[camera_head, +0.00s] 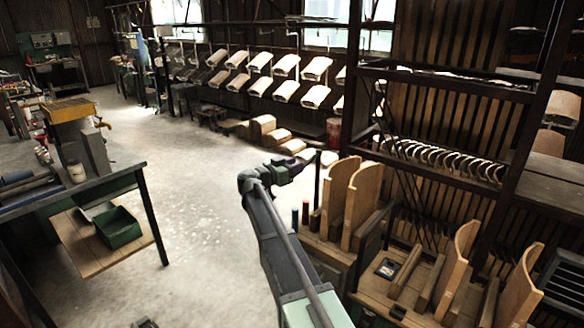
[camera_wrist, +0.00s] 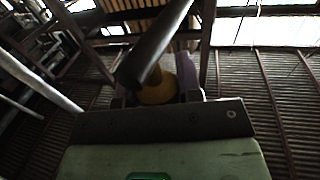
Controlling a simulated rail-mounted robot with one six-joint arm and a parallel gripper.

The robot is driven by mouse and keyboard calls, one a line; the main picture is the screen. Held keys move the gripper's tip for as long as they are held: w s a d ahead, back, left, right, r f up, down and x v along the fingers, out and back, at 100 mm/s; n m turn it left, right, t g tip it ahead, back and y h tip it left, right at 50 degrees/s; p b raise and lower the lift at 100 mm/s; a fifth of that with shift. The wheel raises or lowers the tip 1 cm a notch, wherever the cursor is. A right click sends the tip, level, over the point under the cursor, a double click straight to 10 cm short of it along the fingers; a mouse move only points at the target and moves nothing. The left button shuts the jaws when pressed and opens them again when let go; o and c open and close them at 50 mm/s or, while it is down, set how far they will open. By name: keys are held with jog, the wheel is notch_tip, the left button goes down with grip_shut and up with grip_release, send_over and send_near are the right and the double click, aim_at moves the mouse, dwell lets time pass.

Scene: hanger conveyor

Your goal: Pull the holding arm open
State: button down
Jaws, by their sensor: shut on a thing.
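My gripper (camera_wrist: 155,88) is at the centre of the wrist view, with one finger on each side of a round yellow-brown piece. A dark bar (camera_wrist: 156,42), which looks like the holding arm, runs from this piece up and to the right. My gripper is shut on it. In the head view my gripper (camera_head: 306,157) is at the end of my raised arm, near the middle, close to a thin dark upright post. The holding arm is too small there to make out clearly. How far it stands open I cannot tell.
A workbench with curved wooden panels (camera_head: 360,205) stands right of my arm. Pale curved pieces (camera_head: 287,66) hang in rows at the back. A table with a green bin (camera_head: 118,228) is at left. The floor (camera_head: 200,190) between is clear.

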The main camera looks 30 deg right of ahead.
jog(key=c, duration=0.8)
grip_release()
jog(key=shift+d, duration=0.15)
jog(key=v, duration=1.1)
